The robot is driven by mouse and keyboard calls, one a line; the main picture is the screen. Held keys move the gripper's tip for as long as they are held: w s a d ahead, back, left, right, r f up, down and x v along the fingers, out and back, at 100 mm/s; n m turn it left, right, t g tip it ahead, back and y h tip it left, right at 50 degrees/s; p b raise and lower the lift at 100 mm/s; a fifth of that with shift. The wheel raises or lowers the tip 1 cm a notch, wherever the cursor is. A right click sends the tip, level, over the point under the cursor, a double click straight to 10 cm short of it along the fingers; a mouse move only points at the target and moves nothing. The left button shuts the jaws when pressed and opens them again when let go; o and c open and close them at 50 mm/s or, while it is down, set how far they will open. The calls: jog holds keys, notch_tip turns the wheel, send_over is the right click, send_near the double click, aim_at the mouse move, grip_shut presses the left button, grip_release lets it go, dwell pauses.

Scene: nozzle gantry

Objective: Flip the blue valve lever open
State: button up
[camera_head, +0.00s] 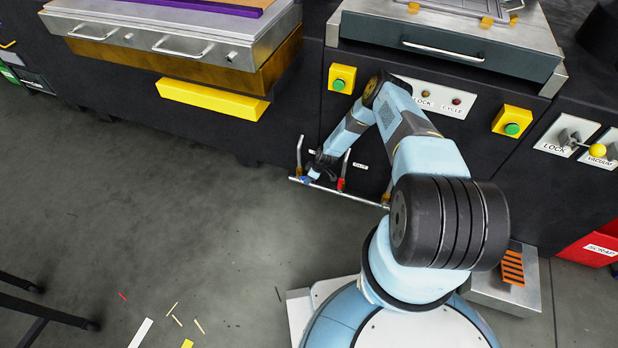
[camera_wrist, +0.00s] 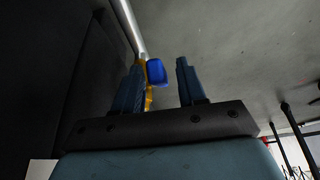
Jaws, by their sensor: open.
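The blue valve lever (camera_head: 306,179) sits at the left end of a low metal pipe (camera_head: 362,198) on the front of the dark machine. In the wrist view the blue lever (camera_wrist: 156,72) shows between my fingertips, closer to the left finger. My gripper (camera_wrist: 160,76) is open, with a clear gap between the lever and the right finger. I cannot tell whether the left finger touches the lever. In the head view my gripper (camera_head: 315,171) is small and right beside the lever, partly hiding that area.
A yellow bar (camera_head: 212,99) juts from the machine at upper left. The floor left of the pipe is open, with scraps (camera_head: 140,333) lower down.

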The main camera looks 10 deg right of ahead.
grip_shut()
dwell(0.3)
dwell(0.3)
